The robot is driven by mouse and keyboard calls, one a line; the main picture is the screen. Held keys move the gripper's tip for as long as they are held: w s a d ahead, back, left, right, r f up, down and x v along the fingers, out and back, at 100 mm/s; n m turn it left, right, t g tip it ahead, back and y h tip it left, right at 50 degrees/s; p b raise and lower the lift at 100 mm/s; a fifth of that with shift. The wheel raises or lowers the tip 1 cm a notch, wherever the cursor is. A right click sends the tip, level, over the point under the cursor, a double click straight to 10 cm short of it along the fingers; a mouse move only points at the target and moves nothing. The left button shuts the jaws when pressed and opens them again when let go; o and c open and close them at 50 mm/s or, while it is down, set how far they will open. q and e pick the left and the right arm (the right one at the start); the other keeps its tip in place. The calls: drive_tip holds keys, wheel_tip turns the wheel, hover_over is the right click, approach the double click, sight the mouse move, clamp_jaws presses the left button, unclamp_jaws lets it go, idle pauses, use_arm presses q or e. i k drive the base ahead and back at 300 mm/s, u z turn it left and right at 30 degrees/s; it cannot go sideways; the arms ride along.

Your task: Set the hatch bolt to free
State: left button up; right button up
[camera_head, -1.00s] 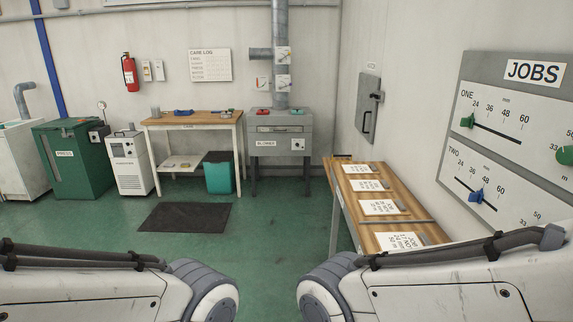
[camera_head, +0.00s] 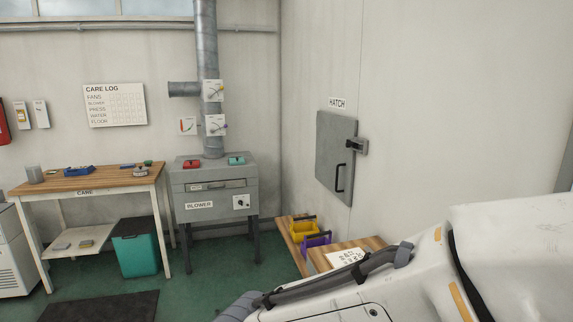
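The hatch (camera_head: 333,155) is a grey metal door on the right wall, under a HATCH label (camera_head: 337,103). It looks shut. A dark handle (camera_head: 340,178) is on its face, low and right of centre. The bolt (camera_head: 357,147) is a small dark block at the hatch's right edge, in the upper half. Its setting is too small to tell. My arm at the lower right hides part of the table below the hatch. Neither of my grippers is in view, and nothing of mine touches the hatch or bolt.
A wooden table (camera_head: 372,243) with yellow (camera_head: 304,229) and purple (camera_head: 315,243) bins stands below the hatch. The grey blower (camera_head: 218,198) and CARE table (camera_head: 90,181) stand left.

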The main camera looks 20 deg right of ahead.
sight(349, 144)
drive_tip(key=z, duration=0.15)
drive_tip(key=i, duration=2.25)
drive_tip(key=z, duration=0.2)
